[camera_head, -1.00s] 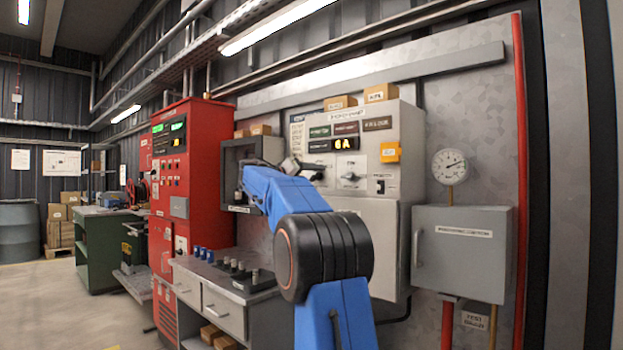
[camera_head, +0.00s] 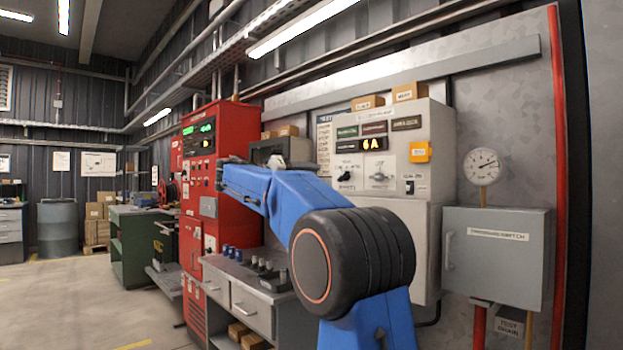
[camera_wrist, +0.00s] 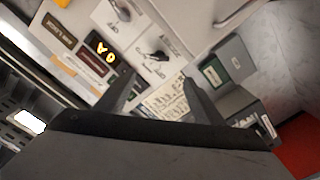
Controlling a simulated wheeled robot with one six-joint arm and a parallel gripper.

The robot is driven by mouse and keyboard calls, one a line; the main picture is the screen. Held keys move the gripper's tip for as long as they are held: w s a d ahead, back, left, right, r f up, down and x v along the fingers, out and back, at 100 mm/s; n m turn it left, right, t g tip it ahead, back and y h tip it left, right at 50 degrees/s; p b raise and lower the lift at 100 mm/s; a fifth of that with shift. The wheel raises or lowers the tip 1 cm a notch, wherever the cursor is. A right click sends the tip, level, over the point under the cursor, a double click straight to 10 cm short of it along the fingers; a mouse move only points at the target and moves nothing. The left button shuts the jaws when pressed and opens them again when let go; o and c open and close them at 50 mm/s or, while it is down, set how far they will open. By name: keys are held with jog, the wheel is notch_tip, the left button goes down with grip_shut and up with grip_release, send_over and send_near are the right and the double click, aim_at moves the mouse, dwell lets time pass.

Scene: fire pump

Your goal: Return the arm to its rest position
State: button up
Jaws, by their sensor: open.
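My blue arm (camera_head: 300,205) rises from the bottom of the head view, bends at a large black joint, and reaches left. My gripper (camera_wrist: 160,88) shows in the wrist view as two dark fingers spread apart with nothing between them. In the head view the gripper end is near the red cabinet (camera_head: 222,130), in front of the small grey box on the wall; its fingers are too small to make out there. The wrist view faces the white control panel (camera_wrist: 150,30) with its amber "6A" display, tilted in the picture.
A grey bench (camera_head: 245,290) with several knobs stands below the arm. A grey cabinet (camera_head: 497,260) and a pressure gauge (camera_head: 483,166) are at right, beside a red pipe (camera_head: 559,150). A green workbench (camera_head: 135,245) and a drum (camera_head: 57,228) stand further left. Floor at lower left is clear.

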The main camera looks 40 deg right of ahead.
jog(key=shift+a, duration=0.2)
jog(key=shift+f, duration=0.1)
dwell(0.4)
jog(key=s+a+f+n+t+y, duration=0.1)
jog(key=s+a+f+n+y, duration=0.2)
jog(key=s+a+f+y, duration=0.3)
jog(key=s+a+f+n+t+y, duration=0.1)
jog(key=s+a+f+n+y, duration=0.2)
jog(key=s+a+f, duration=1.1)
jog(key=s+a+f+n+t+y, duration=0.1)
jog(key=s+a+f+n+y, duration=0.2)
jog(key=s+a+f+y, duration=0.6)
jog(key=s+f, duration=0.3)
jog(key=f, duration=0.4)
jog(key=s+a+f, duration=0.1)
jog(key=s+f, duration=0.3)
jog(key=f, duration=0.3)
jog(key=s+f, duration=0.3)
jog(key=f, duration=0.4)
jog(key=shift+s+a+t, duration=0.3)
jog(key=shift+s+a, duration=0.05)
